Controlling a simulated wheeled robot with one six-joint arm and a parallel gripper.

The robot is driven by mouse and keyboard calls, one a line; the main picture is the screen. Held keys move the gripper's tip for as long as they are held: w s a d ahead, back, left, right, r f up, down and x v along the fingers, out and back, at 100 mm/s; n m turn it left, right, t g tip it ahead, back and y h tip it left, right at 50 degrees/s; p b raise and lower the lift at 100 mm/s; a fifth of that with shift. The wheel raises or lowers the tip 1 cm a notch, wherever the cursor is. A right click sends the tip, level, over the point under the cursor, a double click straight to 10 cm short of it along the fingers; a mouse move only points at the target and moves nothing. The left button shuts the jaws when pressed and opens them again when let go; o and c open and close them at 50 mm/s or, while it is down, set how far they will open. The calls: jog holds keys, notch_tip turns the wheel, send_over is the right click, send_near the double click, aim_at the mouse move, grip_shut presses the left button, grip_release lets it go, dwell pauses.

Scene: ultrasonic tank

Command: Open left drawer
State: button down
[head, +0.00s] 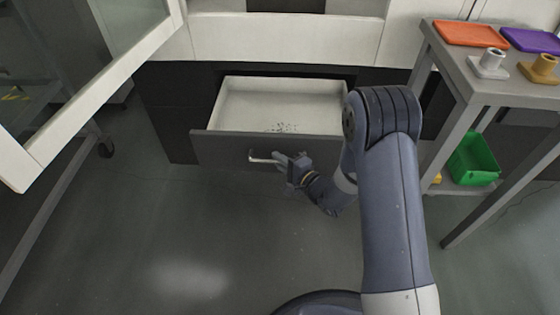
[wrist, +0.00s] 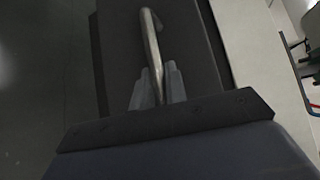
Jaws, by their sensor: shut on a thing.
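The left drawer (head: 222,151) is pulled out of the dark cabinet, and its pale, mostly empty inside shows in the head view. Its dark front also shows in the wrist view (wrist: 187,38). A metal bar handle (head: 262,156) is fixed across the drawer front. My gripper (head: 281,159) is at the right part of the handle and shut on it. In the wrist view, the handle (wrist: 151,42) runs between the two fingers of my gripper (wrist: 158,82).
A grey table (head: 452,75) on the right carries orange and purple trays and small fittings. A green bin (head: 473,160) sits on its lower shelf. A white-framed glass panel (head: 95,95) stands at the left. The floor in front of the drawer is clear.

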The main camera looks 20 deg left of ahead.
jog(key=c, duration=1.4)
grip_release()
jog(key=shift+c, duration=0.2)
jog(key=p+v, duration=0.2)
jog(key=v, duration=0.8)
jog(key=shift+s+d, duration=0.2)
jog(key=shift+d, duration=0.15)
jog(key=shift+w+a, duration=0.1)
jog(key=b+x, duration=0.2)
jog(key=x, duration=0.8)
jog(key=shift+w+a, duration=0.15)
jog(key=shift+a, duration=0.15)
jog(key=shift+w, duration=0.25)
